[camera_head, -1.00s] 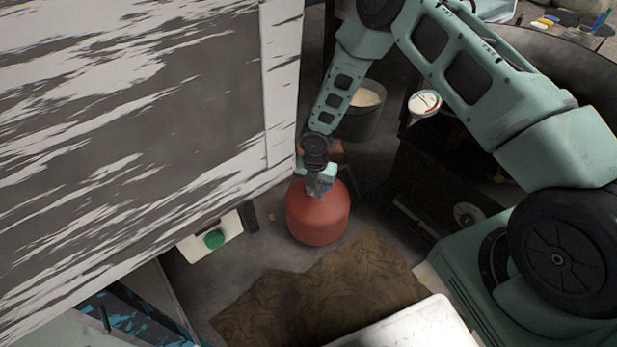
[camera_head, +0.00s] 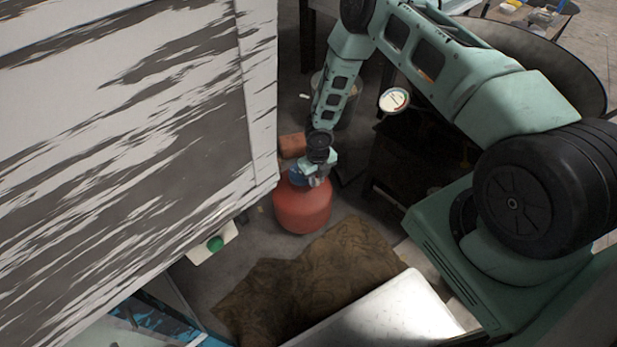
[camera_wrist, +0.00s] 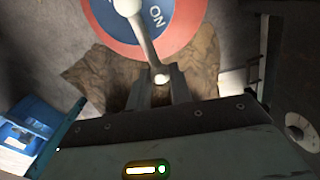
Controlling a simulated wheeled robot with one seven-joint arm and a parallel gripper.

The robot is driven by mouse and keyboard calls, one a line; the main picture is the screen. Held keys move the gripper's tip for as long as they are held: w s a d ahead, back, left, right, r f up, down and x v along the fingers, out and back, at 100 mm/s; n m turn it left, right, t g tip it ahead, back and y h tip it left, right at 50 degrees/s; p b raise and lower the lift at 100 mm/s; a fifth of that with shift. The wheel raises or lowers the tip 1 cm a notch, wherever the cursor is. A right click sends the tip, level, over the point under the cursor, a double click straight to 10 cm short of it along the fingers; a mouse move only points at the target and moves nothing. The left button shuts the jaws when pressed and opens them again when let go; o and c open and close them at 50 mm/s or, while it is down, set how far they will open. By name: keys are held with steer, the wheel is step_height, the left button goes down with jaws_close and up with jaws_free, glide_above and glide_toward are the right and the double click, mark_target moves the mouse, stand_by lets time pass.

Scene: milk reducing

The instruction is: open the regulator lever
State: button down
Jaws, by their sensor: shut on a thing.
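A red gas cylinder (camera_head: 302,207) stands on the floor beside the large streaked cabinet, with a blue top under my gripper (camera_head: 316,180). In the wrist view a disc with a red rim (camera_wrist: 182,30) and a blue middle carries the word "ON". A pale metal lever (camera_wrist: 146,42) runs from the disc's centre down to a rounded end between the fingertips of my gripper (camera_wrist: 160,80). My gripper is shut on the lever near this end. The lever is largely hidden in the head view.
A big grey-and-white streaked cabinet (camera_head: 130,110) stands close on the left. A brown crumpled cloth (camera_head: 310,275) lies in front of the cylinder, near a pale metal surface (camera_head: 385,315). A reddish block (camera_head: 292,145) lies behind the cylinder. A round dial (camera_head: 394,100) stands right.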

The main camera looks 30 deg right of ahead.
steer(key=shift+d+n, duration=0.2)
steer(key=shift+n, duration=0.2)
steer(key=c, duration=1.3)
jaws_free()
steer(key=shift+o, duration=0.2)
steer(key=shift+r, duration=0.1)
step_height(320, 180, up, 18)
steer(key=p, duration=0.5)
steer(key=shift+f, duration=0.25)
